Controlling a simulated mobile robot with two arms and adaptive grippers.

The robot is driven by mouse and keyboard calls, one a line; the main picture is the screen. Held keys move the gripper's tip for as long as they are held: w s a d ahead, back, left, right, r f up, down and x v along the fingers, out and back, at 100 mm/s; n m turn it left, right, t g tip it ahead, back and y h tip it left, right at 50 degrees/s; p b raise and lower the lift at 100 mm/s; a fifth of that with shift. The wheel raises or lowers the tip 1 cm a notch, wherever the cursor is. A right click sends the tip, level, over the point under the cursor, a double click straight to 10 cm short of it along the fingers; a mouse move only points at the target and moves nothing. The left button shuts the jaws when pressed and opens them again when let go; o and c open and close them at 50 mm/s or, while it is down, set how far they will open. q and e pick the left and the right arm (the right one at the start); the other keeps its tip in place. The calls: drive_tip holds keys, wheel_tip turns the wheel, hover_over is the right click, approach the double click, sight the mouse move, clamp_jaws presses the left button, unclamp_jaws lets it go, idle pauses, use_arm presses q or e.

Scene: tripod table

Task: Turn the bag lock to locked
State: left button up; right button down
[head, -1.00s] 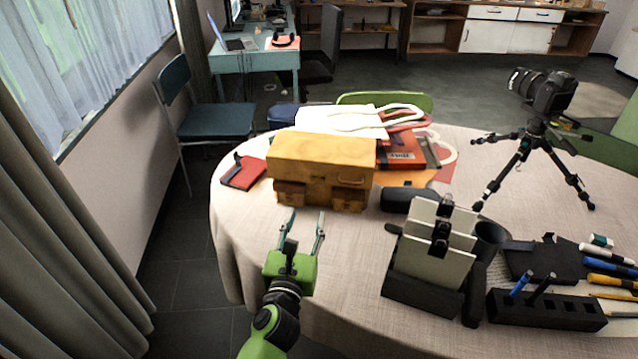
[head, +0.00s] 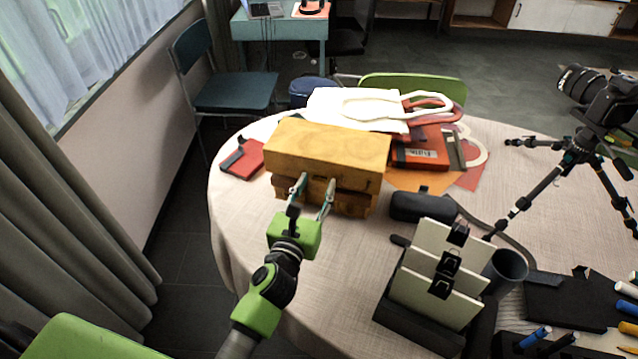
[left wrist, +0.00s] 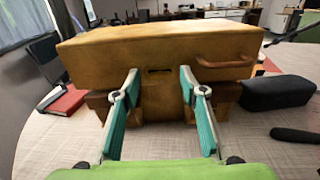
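The bag is a tan-brown box-shaped case (head: 328,148) on the round table, with a flap over a darker lower body. It fills the upper middle of the left wrist view (left wrist: 90,62). A small dark slot, seemingly the lock (left wrist: 159,70), shows on the flap's front between my fingers; whether it is locked I cannot tell. My left gripper (head: 316,182) is open in front of the bag's front face, its tips close to the flap's lower part. In the left wrist view the teal-padded fingers (left wrist: 159,76) stand either side of the slot, holding nothing. My right gripper is not in view.
A red notebook (head: 243,158) lies left of the bag. A dark pouch (head: 422,206) and a black holder with pale cards (head: 440,270) stand to the right. A camera tripod (head: 560,170) is at far right. The table's front left is clear.

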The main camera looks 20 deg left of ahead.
use_arm(q)
clamp_jaws()
drive_tip(key=c, duration=1.1)
unclamp_jaws()
